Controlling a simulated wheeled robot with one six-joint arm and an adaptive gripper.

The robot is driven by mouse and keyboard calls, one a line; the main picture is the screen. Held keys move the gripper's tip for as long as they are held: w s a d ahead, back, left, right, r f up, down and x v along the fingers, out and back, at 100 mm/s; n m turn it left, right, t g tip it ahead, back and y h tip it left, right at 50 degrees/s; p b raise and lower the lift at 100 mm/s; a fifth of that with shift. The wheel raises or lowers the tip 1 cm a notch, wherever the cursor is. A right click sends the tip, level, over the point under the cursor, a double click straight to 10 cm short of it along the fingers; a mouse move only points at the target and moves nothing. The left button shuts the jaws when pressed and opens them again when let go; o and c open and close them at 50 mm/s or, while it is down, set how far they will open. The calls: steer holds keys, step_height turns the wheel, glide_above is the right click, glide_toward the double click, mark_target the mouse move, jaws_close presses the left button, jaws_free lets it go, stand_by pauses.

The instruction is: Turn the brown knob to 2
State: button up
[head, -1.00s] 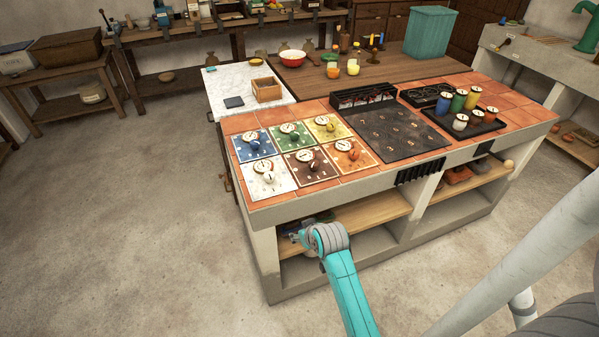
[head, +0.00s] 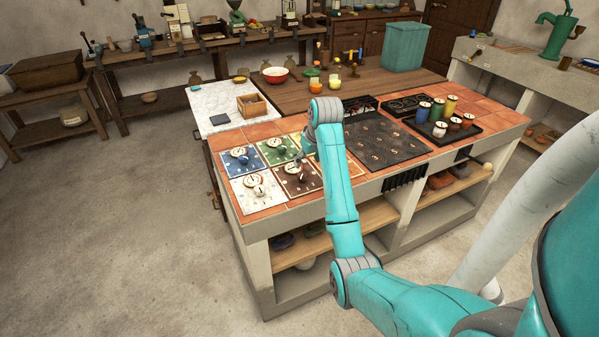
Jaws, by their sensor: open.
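The brown panel (head: 290,189) lies in the front row of the tiled counter, between the white panel and the mostly hidden orange one. Its dark brown knob (head: 302,181) stands by a round white dial (head: 292,168); the number it points at is too small to read.
Blue (head: 240,159), green (head: 272,156) and white (head: 243,197) panels with knobs lie close by. My arm hides most of the yellow and orange panels. A dark grill plate (head: 385,145) and a tray of coloured jars (head: 440,130) are to the right.

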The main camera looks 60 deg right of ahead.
mark_target(303, 174)
steer(key=x, duration=1)
steer(key=shift+d+f, duration=0.15)
steer(key=shift+d, duration=0.2)
steer(key=c, duration=1.1)
